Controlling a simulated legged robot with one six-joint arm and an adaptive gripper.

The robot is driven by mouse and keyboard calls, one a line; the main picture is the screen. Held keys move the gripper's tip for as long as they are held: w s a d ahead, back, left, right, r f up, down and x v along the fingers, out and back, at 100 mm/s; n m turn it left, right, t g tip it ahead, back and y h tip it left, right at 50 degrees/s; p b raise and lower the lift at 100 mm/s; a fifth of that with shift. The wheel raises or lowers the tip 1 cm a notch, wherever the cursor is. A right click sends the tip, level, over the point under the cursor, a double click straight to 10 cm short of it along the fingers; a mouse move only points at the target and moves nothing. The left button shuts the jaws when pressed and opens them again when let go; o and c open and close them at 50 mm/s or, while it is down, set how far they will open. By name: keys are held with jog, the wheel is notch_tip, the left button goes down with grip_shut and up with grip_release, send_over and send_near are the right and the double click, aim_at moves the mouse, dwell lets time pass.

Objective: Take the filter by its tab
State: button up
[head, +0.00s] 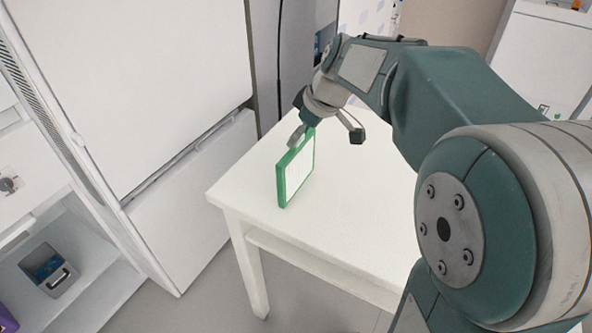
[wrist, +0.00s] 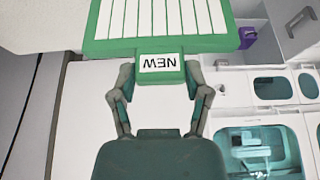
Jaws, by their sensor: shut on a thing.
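The filter (head: 297,172) has a green frame and a white pleated face. In the head view it stands upright at the left part of the white table, its lower edge at or just above the top; I cannot tell if it touches. My gripper (head: 300,133) is at the filter's top edge. In the wrist view my gripper (wrist: 158,80) has one finger on each side of the tab, shut on it.
The white table (head: 345,215) has clear room right of the filter. A tall white cabinet (head: 140,90) stands close on the left. Low white shelving at far left holds a grey bin (head: 50,270). A purple object (wrist: 247,38) shows in the wrist view.

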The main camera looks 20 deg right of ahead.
jog(key=shift+r, duration=4.95)
